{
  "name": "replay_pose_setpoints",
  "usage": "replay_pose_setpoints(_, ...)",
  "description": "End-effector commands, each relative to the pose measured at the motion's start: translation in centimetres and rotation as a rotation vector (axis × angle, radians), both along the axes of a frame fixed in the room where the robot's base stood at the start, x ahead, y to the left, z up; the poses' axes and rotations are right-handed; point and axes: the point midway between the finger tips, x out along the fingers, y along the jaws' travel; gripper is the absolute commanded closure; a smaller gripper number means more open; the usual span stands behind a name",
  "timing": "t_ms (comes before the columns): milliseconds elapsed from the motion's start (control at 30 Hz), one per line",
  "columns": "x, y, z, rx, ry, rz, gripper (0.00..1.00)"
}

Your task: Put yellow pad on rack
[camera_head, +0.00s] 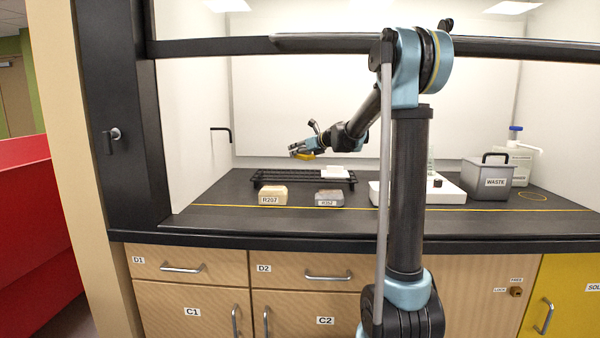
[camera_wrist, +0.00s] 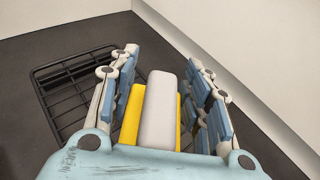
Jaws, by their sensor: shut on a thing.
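The yellow pad (camera_head: 307,155) is between the fingers of my gripper (camera_head: 297,151), held in the air above the rack. In the wrist view the yellow pad (camera_wrist: 131,115) shows on both sides of a long white block (camera_wrist: 160,108) that covers its middle; I cannot tell whether the two are one piece. The fingers (camera_wrist: 160,95) stand on either side of it. The black rack (camera_head: 268,180) lies flat on the dark bench. In the wrist view the rack (camera_wrist: 60,78) shows below and left of the pad, partly hidden by the gripper.
A white piece (camera_head: 335,172) lies on the rack's right half. A tan block (camera_head: 273,195) and a grey block (camera_head: 329,198), both labelled, sit in front of the rack. A grey waste bin (camera_head: 488,180) and a white tray (camera_head: 450,192) stand to the right. A white wall is behind.

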Motion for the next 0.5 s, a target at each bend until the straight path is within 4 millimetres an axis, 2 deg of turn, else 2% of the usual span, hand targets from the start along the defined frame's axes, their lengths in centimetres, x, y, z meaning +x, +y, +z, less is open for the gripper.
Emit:
replay_pose_setpoints(100, 0.0, 0.0, -1.8, 0.000, 0.000, 0.001, 0.84)
replay_pose_setpoints(367, 0.0, 0.1, -3.5, 0.000, 0.000, 0.002, 0.84)
replay_pose_setpoints(500, 0.0, 0.1, -5.3, 0.000, 0.000, 0.002, 0.84)
